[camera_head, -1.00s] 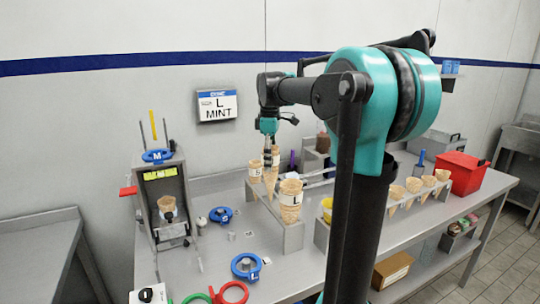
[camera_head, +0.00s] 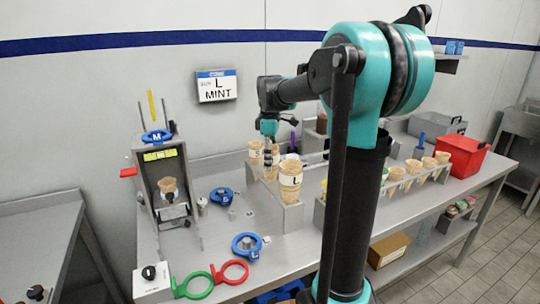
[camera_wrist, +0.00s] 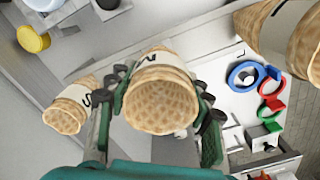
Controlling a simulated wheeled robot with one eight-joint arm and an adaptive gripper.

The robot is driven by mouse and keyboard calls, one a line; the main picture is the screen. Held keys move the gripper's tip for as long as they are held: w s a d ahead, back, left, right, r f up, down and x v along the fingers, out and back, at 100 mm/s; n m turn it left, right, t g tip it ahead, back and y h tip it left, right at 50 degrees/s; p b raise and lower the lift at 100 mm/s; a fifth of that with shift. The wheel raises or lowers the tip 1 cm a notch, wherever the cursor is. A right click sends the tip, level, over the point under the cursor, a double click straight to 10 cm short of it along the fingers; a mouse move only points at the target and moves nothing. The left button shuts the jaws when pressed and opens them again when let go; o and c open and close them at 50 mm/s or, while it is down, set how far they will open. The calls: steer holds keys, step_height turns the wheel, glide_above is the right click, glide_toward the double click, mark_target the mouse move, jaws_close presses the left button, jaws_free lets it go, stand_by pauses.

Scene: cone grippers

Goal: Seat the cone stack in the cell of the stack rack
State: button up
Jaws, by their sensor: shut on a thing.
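The cone stack marked M (camera_wrist: 160,103) has its open mouth toward the wrist camera. My gripper (camera_head: 269,150) is shut on it, with a finger on each side in the wrist view. In the head view the held stack is mostly hidden by my gripper and the neighbouring stack. It is at the middle of the metal stack rack (camera_head: 292,217), between the stack marked S (camera_head: 255,154) and the stack marked L (camera_head: 290,181). Those two also show in the wrist view, S (camera_wrist: 68,108) at left and L (camera_wrist: 283,32) at upper right. How deep the held stack sits in its cell is hidden.
A wall sign (camera_head: 216,86) reads L MINT. A dispenser-like stand (camera_head: 163,190) is at left. Blue rings (camera_head: 246,246), a green ring (camera_head: 193,285) and a red ring (camera_head: 231,271) lie in front. Single cones (camera_head: 413,168) and a red box (camera_head: 461,155) stand at right.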

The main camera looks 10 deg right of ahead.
steer(key=shift+f, duration=0.25)
steer(key=o, duration=1)
steer(key=shift+c, duration=0.2)
step_height(320, 180, up, 12)
stand_by(0.4)
steer(key=shift+s, duration=0.1)
